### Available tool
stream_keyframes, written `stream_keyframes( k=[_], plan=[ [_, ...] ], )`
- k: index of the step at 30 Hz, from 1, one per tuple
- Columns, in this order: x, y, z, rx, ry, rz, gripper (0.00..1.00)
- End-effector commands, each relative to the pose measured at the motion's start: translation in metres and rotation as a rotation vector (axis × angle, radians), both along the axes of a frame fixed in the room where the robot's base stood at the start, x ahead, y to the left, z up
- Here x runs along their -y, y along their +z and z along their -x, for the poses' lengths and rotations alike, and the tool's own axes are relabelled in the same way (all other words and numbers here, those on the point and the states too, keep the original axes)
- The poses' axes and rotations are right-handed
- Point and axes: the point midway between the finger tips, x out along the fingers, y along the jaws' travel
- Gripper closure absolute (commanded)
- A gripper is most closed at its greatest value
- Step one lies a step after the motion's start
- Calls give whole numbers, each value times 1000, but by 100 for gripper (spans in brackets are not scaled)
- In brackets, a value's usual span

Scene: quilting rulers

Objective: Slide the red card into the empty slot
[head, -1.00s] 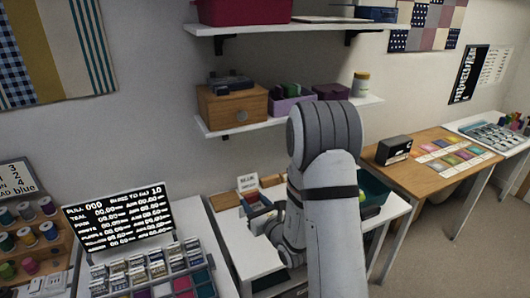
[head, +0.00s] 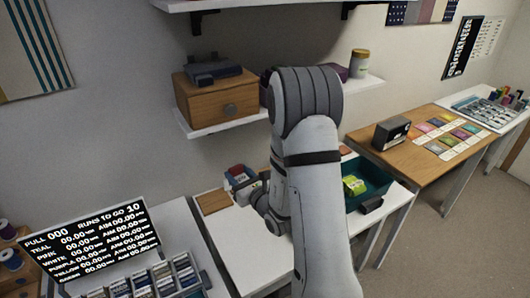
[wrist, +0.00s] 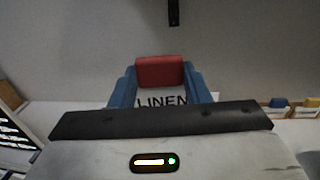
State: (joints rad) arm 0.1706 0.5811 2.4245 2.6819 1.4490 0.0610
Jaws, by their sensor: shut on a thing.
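The red card (wrist: 160,72) is upright between the two blue fingers of my gripper (wrist: 161,88) in the wrist view. Its white lower part reads "LINEN". My gripper is shut on it. In the head view my gripper (head: 240,180) holds the red card (head: 238,169) over the white table, close to the wall. A wooden block (head: 213,201) lies at the table's back left, beside the gripper. The empty slot cannot be made out; my arm hides part of the table.
A teal bin (head: 378,198) with green items stands right of my arm. A scoreboard (head: 91,240) and a rack of cards (head: 165,280) are at the lower left. A wooden box (head: 218,98) sits on the shelf above. In the wrist view, blue (wrist: 279,102) and yellow cards show at right.

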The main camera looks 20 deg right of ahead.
Motion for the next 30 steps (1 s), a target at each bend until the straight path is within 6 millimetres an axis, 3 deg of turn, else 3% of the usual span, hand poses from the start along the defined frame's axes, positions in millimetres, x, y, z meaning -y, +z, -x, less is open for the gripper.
stream_keyframes(
  k=[5,11,21,30],
  plan=[
    [4,-25,-23,3,14,-9,74],
    [26,-66,-79,6,26,-24,74],
    [83,-113,-170,-1,4,-22,74],
    [140,-130,-225,-1,-61,-5,74]
  ],
)
